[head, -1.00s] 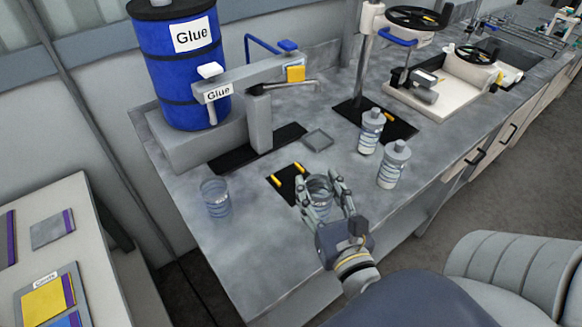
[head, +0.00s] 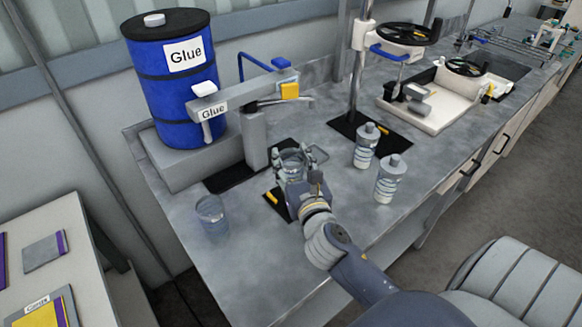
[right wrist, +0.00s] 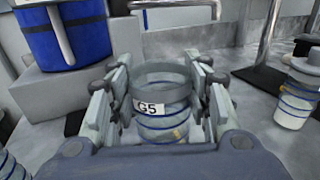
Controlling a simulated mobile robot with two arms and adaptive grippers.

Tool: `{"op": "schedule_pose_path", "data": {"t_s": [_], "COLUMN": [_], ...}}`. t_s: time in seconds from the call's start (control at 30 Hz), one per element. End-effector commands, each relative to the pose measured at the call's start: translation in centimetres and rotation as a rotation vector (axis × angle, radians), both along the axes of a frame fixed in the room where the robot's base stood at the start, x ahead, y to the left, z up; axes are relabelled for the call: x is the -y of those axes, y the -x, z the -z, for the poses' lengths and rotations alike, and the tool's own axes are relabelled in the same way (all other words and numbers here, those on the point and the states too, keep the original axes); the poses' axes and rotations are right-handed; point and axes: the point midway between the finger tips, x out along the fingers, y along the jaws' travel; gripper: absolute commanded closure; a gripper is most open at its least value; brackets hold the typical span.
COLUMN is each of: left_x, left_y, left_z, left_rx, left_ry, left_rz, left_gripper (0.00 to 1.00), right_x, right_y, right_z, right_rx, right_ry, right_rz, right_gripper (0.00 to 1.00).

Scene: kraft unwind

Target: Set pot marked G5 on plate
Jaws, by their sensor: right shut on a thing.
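The pot marked G5 (right wrist: 165,108) is a clear vessel with a grey rim, blue bands and a white G5 label in the right wrist view. It stands upright between the fingers of my right gripper (right wrist: 160,78), which is shut on it. In the head view the pot (head: 292,166) and my right gripper (head: 293,154) are over the far part of a black mat. The small grey square plate (head: 320,153) lies just beyond and right of the pot, partly hidden by the gripper. I cannot tell the gap under the pot. My left gripper is not in view.
Another clear pot (head: 212,215) stands to the left. Two bottles, one farther back (head: 365,146) and one nearer (head: 390,180), stand to the right. The glue dispenser's grey post (head: 255,137) and arm rise behind left. Yellow marks show on the black mat (head: 272,205).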

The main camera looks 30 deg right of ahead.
Motion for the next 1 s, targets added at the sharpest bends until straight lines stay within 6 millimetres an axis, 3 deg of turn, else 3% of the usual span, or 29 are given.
{"op": "schedule_pose_path", "data": {"t_s": [0.3,0.73,0.77,0.8,0.83,1.0], "left_x": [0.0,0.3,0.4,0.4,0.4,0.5], "left_y": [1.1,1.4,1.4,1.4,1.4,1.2], "left_z": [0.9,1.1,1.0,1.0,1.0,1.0], "left_rx": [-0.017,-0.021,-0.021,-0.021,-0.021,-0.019], "left_ry": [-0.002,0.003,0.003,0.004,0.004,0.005], "left_rz": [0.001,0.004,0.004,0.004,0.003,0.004], "left_gripper": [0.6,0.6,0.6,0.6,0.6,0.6], "right_x": [0.1,0.1,0.1,0.0,0.0,0.0], "right_y": [-0.3,-0.3,-0.3,-0.3,-0.3,-0.3], "right_z": [3.4,4.0,3.9,3.9,3.9,3.9], "right_rx": [-0.002,0.001,0.0,0.0,0.0,0.0], "right_ry": [-0.002,0.001,0.0,0.0,0.0,0.0], "right_rz": [0.001,-0.001,-0.001,-0.001,-0.001,-0.001], "right_gripper": [1.0,1.0,0.48,0.39,0.35,0.35]}}
